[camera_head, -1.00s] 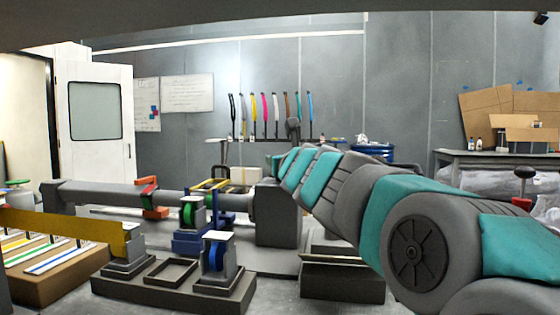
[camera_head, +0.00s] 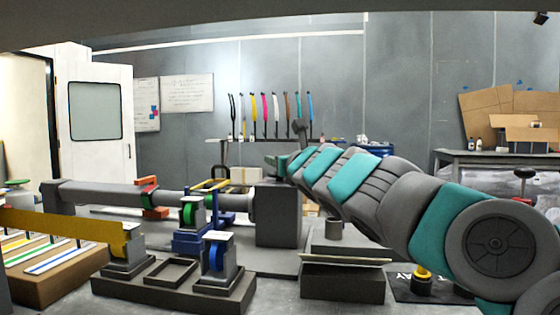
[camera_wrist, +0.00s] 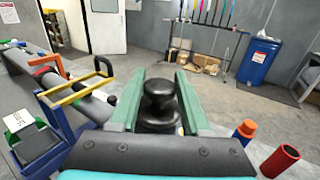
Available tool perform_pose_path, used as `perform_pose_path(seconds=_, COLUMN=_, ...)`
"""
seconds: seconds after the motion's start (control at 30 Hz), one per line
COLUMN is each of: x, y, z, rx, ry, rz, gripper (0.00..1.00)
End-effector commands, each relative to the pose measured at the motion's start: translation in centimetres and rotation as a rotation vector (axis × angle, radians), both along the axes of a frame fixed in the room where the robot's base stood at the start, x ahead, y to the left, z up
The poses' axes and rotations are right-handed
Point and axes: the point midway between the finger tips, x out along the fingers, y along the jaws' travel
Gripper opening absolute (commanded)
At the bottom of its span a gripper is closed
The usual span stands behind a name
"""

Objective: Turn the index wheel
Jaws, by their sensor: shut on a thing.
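In the wrist view, a black rounded knob (camera_wrist: 160,100) stands between the two green fingers of my gripper (camera_wrist: 160,84). My gripper is shut on this knob. Whether the knob belongs to the index wheel cannot be told, as no wheel rim shows clearly there. In the head view, my gripper (camera_head: 278,161) is at the far end of my arm, above and behind the grey block (camera_head: 278,217) at the right end of a long grey tube (camera_head: 112,194). The knob is not clearly seen in the head view.
A yellow and blue frame (camera_wrist: 73,97) stands left of my gripper in the wrist view. An orange-topped bottle (camera_wrist: 245,129) and a red cylinder (camera_wrist: 281,160) stand to the right. A blue barrel (camera_wrist: 258,62) is farther back, with open floor before it.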

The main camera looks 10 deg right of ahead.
Motion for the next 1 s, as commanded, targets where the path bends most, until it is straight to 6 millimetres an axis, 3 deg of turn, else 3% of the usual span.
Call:
perform_pose_path(seconds=0.13, x=0.1, y=0.1, z=-0.2, rx=0.0, ry=0.003, rz=0.0, gripper=0.0)
perform_pose_path(seconds=0.17, x=0.1, y=0.1, z=-0.2, rx=0.0, ry=0.003, rz=0.0, gripper=0.5)
perform_pose_path(seconds=0.4, x=0.0, y=0.0, z=-0.1, rx=0.0, ry=0.001, rz=0.0, gripper=0.76)
perform_pose_path(seconds=0.77, x=-0.6, y=-0.1, z=0.0, rx=0.001, ry=-0.001, rz=-0.001, gripper=0.76)
perform_pose_path(seconds=1.0, x=-3.9, y=-0.5, z=0.1, rx=-0.001, ry=-0.002, rz=0.0, gripper=0.76)
